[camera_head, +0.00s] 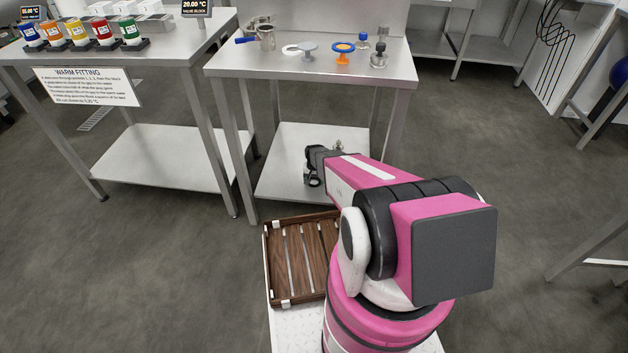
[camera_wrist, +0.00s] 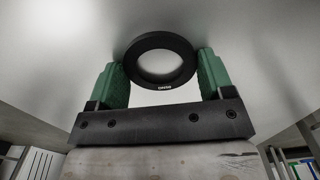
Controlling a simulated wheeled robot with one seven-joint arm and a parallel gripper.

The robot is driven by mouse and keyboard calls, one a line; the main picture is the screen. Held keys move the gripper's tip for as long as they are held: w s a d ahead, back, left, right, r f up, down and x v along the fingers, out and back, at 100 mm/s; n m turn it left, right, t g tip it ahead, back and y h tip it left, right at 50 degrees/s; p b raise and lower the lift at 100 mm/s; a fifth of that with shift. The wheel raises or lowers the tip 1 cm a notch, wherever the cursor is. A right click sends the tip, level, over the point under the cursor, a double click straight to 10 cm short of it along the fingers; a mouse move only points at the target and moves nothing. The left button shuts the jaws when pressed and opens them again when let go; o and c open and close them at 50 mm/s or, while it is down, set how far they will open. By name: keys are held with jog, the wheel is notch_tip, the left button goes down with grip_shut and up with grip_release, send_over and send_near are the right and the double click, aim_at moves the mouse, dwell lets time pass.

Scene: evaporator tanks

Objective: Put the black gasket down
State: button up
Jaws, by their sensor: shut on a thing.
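The black gasket (camera_wrist: 161,60) is a flat dark ring with a small white label on its near edge. In the wrist view it sits between the two green fingers of my gripper (camera_wrist: 162,80), which are shut on its outer sides. A plain pale grey surface lies beyond the ring; I cannot tell whether the ring touches it. In the head view my gripper (camera_head: 314,178) is at the far end of my pink arm, in front of the middle steel table (camera_head: 235,70) and over its lower shelf (camera_head: 275,188). The gasket cannot be made out there.
A wooden crate (camera_head: 285,298) is beside my arm. Coloured jars (camera_head: 77,32) stand on the left table.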

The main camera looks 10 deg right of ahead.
aim_at(314, 181)
jog(key=shift+f, duration=0.25)
jog(key=shift+f, duration=0.45)
jog(key=o, duration=0.9)
jog(key=shift+w+f, duration=0.1)
jog(key=shift+f, duration=0.05)
jog(key=shift+o, duration=0.6)
notch_tip(314, 181, up, 14)
jog(key=shift+f, duration=0.2)
jog(key=s+r+n, duration=0.3)
jog(key=s+r, duration=1.8)
jog(key=r, duration=0.2)
jog(key=shift+s+n, duration=0.3)
